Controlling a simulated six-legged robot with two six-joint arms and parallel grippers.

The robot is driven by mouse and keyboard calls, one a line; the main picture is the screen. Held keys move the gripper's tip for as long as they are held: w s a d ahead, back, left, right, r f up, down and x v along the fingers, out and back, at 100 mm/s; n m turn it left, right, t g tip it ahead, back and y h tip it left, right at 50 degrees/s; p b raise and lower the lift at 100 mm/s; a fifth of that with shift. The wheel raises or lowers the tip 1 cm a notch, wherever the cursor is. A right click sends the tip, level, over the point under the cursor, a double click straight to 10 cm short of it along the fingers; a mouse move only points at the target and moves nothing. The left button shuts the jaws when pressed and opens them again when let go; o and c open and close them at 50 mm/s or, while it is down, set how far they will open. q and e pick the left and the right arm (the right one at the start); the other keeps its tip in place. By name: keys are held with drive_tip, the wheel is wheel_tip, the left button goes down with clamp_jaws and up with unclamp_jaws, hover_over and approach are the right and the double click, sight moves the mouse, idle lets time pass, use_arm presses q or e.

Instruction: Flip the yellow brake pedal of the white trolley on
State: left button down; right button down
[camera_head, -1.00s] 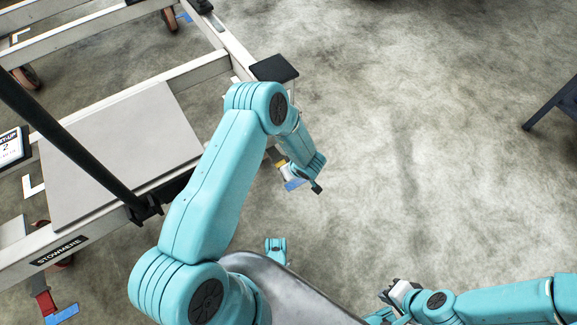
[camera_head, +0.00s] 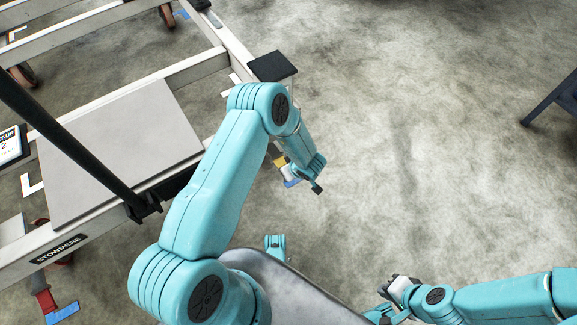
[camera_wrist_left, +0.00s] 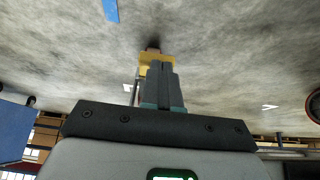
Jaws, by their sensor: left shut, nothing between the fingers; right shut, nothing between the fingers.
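The white trolley (camera_head: 182,72) fills the upper left of the head view. Its yellow brake pedal (camera_head: 281,161) shows as a small patch beside my left wrist, mostly hidden by the arm. In the left wrist view the yellow pedal (camera_wrist_left: 152,57) is right at the tips of my left gripper (camera_wrist_left: 160,66). Those fingers are shut with nothing between them and overlap the pedal in the picture; I cannot tell whether they touch it. My right gripper (camera_head: 388,292) is shut and empty at the lower right of the head view, far from the trolley.
A red pedal (camera_head: 46,300) is at the trolley's lower left corner, near blue floor tape (camera_head: 62,313). A black bar (camera_head: 70,150) slants over the trolley's grey panel (camera_head: 118,150). A dark stand (camera_head: 556,103) is at the right edge. The concrete floor between is clear.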

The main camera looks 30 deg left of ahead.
use_arm(q)
drive_tip(key=shift+s+d+f+b, duration=0.1)
drive_tip(key=shift+d+f+b, duration=0.1)
drive_tip(key=shift+f, duration=0.55)
drive_tip(key=shift+s+d+f+b, duration=0.15)
drive_tip(key=shift+f+b, duration=0.1)
drive_tip(key=shift+f, duration=0.5)
drive_tip(key=shift+d+f+b, duration=0.2)
drive_tip(key=shift+f, duration=0.55)
use_arm(e)
drive_tip(key=shift+w+d+f, duration=0.1)
drive_tip(key=shift+w+f, duration=0.3)
drive_tip(key=shift+f, duration=0.3)
